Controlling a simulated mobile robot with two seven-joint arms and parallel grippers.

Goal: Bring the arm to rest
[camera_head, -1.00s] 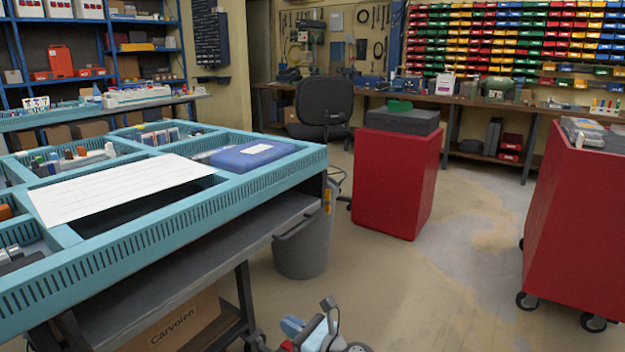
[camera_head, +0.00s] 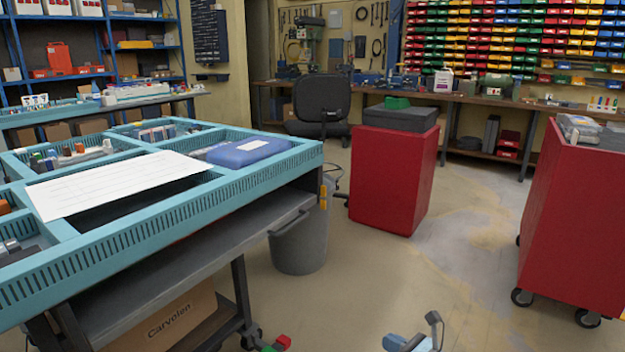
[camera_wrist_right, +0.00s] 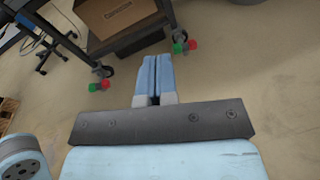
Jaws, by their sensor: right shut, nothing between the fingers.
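My right gripper (camera_wrist_right: 157,62) shows in the wrist view with its two light blue fingers pressed together, shut and empty. It points over bare floor, beside the wheeled feet of the blue-framed table. In the head view, part of my right gripper (camera_head: 396,342) shows at the bottom edge, right of the table and low over the floor. The rest of that arm is cut off by the frame. My left gripper is in neither view.
The blue-framed table (camera_head: 200,197) stands at left, with a white sheet (camera_head: 115,182) and a blue case (camera_head: 250,152) on it. A grey bin (camera_head: 300,245), a red cabinet (camera_head: 390,180) and a red cart (camera_head: 575,230) stand around open floor (camera_head: 460,260).

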